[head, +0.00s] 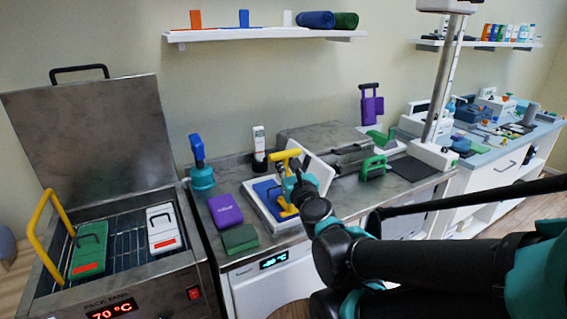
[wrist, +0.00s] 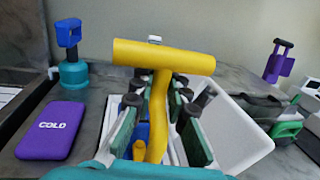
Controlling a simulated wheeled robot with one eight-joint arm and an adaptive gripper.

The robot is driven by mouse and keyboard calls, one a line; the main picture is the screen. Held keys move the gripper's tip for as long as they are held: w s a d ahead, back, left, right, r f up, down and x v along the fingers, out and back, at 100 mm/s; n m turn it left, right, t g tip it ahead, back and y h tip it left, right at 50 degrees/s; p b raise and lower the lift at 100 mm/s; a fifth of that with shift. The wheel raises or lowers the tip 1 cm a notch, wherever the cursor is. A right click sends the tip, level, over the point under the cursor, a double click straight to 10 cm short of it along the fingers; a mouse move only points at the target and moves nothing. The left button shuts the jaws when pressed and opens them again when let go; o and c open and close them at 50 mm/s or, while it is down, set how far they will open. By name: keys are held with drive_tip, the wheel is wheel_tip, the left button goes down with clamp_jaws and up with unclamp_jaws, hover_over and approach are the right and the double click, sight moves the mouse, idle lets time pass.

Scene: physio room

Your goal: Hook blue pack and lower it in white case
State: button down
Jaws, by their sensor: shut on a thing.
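My gripper (head: 292,188) is shut on a yellow T-handled hook tool (head: 285,154). In the wrist view the tool (wrist: 165,57) stands upright between my fingers (wrist: 160,115). The white case (head: 262,219) sits on the counter with its lid (head: 319,170) open. The blue pack (head: 264,188) shows within the case's outline, behind the hook's shaft. A bit of blue (wrist: 142,131) shows between my fingers in the wrist view. The hook's lower end is partly hidden, so I cannot tell whether it is on the pack's handle or whether the pack rests on the case floor.
A purple pack (head: 226,211) and a dark green pack (head: 240,239) lie left of the case. An open steel tank (head: 160,275) holds green and white packs further left. A teal pot with blue top (head: 202,177) stands behind. A green clamp (head: 373,167) is on the right.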

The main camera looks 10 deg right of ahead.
drive_tip(key=shift+s+d, duration=0.1)
drive_tip(key=shift+s, duration=0.2)
drive_tip(key=shift+r, duration=5.5)
